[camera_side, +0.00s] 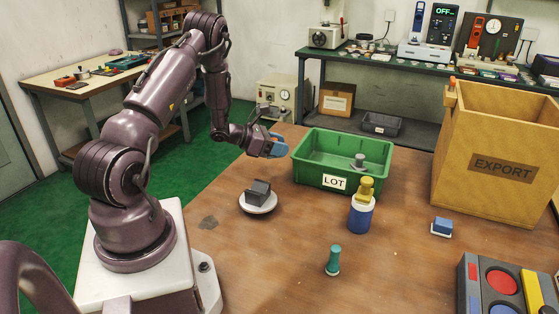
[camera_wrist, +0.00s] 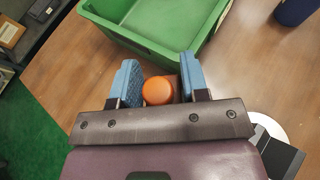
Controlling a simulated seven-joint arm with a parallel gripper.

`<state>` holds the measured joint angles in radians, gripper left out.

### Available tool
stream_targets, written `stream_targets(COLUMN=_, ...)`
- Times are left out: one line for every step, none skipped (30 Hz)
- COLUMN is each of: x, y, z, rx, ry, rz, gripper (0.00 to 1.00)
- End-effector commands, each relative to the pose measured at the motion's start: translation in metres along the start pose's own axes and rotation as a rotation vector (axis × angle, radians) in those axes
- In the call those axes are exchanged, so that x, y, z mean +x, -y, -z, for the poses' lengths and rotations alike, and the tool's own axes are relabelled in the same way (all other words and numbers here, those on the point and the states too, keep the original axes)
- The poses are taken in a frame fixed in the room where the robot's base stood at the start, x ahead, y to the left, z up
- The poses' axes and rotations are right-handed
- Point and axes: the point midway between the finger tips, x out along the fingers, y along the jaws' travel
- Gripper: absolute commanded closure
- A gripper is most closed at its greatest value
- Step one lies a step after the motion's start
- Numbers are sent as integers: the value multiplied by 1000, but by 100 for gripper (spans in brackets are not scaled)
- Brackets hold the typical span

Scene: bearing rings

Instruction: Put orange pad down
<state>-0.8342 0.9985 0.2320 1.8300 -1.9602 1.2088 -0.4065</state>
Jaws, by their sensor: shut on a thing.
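The orange pad (camera_wrist: 158,91) shows in the wrist view as a round orange piece between the blue fingers of my gripper (camera_wrist: 160,68). My gripper is shut on it. In the side view my gripper (camera_side: 275,148) hangs over the far left part of the table, just left of the green LOT bin (camera_side: 312,178). The pad is hidden there by the fingers. In the wrist view the green bin (camera_wrist: 120,35) lies just beyond the fingertips.
A dark block (camera_side: 258,190) sits on a round white plate. A blue-and-yellow piece (camera_side: 361,215), a teal piece (camera_side: 333,260) and a blue block (camera_side: 442,226) stand on the table. The EXPORT box (camera_side: 500,120) is at right, a button panel (camera_side: 475,285) front right.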

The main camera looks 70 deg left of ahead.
Motion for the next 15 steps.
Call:
stream_targets(x=2, y=-8, z=-1, rx=-30, ry=1, rz=-69, gripper=82)
stream_targets(x=3, y=-12, z=-2, rx=-47, ry=1, rz=-110, gripper=82)
stream_targets(x=5, y=-18, z=-2, rx=-69, ry=1, rz=-163, gripper=82)
stream_targets(x=7, y=-21, z=-2, rx=-85, ry=1, rz=-200, gripper=82)
stream_targets(x=8, y=-24, z=-3, rx=-98, ry=1, rz=-233, gripper=82)
stream_targets(x=10, y=-27, z=-3, rx=-115, ry=1, rz=-274, gripper=82)
stream_targets(x=12, y=-29, z=-2, rx=-127, ry=1, rz=-302, gripper=82)
stream_targets(x=13, y=-30, z=-2, rx=-136, ry=1, rz=-327, gripper=82)
stream_targets(x=15, y=-31, z=-2, rx=-149, ry=1, rz=-356, gripper=82)
stream_targets(x=16, y=-32, z=-2, rx=-156, ry=1, rz=-374, gripper=82)
stream_targets(x=17, y=-33, z=-2, rx=-162, ry=1, rz=-390, gripper=82)
stream_targets(x=18, y=-33, z=-2, rx=-170, ry=2, rz=-409, gripper=82)
stream_targets(x=18, y=-34, z=-1, rx=-175, ry=2, rz=-421, gripper=82)
stream_targets(x=18, y=-34, z=-1, rx=-177, ry=1, rz=-430, gripper=82)
stream_targets(x=19, y=-35, z=-1, rx=-181, ry=1, rz=-441, gripper=82)
